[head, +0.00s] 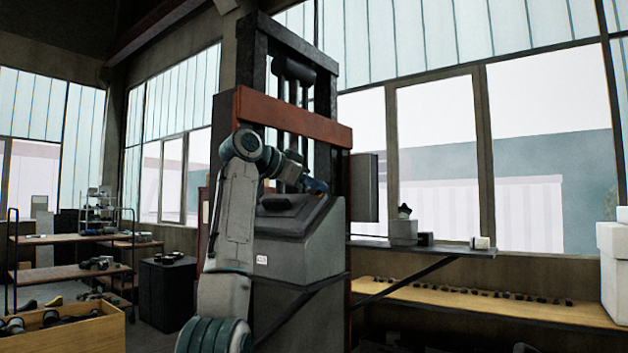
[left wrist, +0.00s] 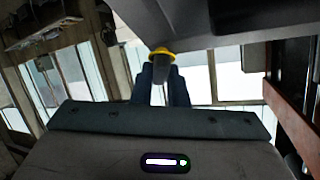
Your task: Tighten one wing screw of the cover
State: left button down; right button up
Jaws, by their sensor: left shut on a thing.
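A wing screw (left wrist: 161,54) with a yellow collar and a dark grey body shows in the left wrist view, at the middle top. My left gripper (left wrist: 162,74) is shut on its grey part, with one dark blue finger on each side. A dark grey surface, perhaps the cover (left wrist: 205,22), lies just beyond the yellow collar. Whether the screw sits fully against it I cannot tell. In the head view my left gripper (head: 316,187) is at the top of the grey machine housing (head: 305,240). The screw is too small to make out there. My right gripper is not in view.
A tall press frame with a red-brown crossbeam (head: 295,115) stands right behind my left arm. A grey box (head: 363,187) hangs to its right. A shelf (head: 430,248) and a wooden bench (head: 490,303) run along the windows. A wooden crate (head: 70,335) stands at left.

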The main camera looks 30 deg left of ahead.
pick_arm(q)
jog(key=shift+f, duration=0.1)
jog(key=m+p, duration=0.1)
jog(key=m+g+h+p, duration=0.1)
jog(key=p, duration=0.1)
jog(key=m+g+p, duration=0.1)
jog(key=m+p, duration=0.1)
jog(key=shift+w+r+h, duration=0.1)
jog(key=shift+r+h, duration=0.15)
jog(key=shift+h, duration=0.15)
jog(key=shift+f+m+g, duration=0.15)
jog(key=shift+m+g, duration=0.15)
jog(key=shift+m, duration=0.1)
jog(key=shift+f+m+h, duration=0.2)
jog(key=shift+m+h, duration=0.1)
jog(key=m+g, duration=0.2)
jog(key=m, duration=0.1)
jog(key=shift+h, duration=0.3)
jog(key=shift+m+g, duration=0.7)
jog(key=shift+m, duration=0.3)
